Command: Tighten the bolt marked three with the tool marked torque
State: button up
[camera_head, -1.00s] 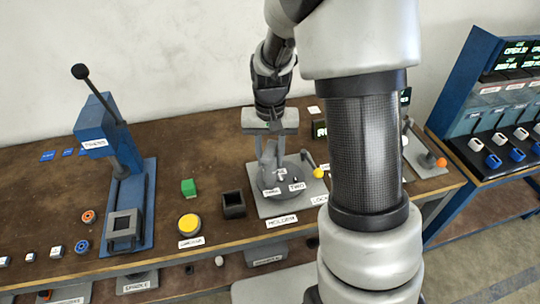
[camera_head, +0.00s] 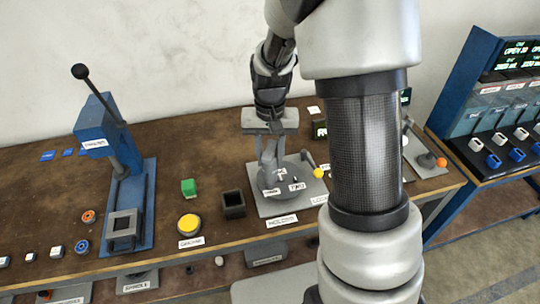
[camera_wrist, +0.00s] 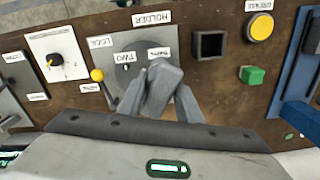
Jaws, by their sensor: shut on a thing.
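The grey round holder plate (camera_head: 291,170) sits on the bench, labelled HOLDER, with small labels that appear to read THREE (camera_head: 271,191) and TWO (camera_head: 296,186) on it. These labels also show upside down in the wrist view, THREE (camera_wrist: 160,52) and TWO (camera_wrist: 125,57). My gripper (camera_head: 268,158) points down over the back left of the plate. In the wrist view my gripper (camera_wrist: 170,92) is shut on a grey blocky piece (camera_wrist: 163,78). I cannot tell whether this is the torque tool. The bolt marked three is not clearly visible; the fingers hide part of the plate.
A yellow-knobbed lever (camera_head: 318,173) stands right of the holder plate. A black open box (camera_head: 233,204), a green block (camera_head: 188,187) and a yellow button (camera_head: 189,224) lie to the left. A blue press (camera_head: 122,175) stands farther left. My arm hides part of the right side.

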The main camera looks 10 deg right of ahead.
dwell(0.4)
jog(key=shift+r+p, duration=2.55)
jog(key=shift+r, duration=0.95)
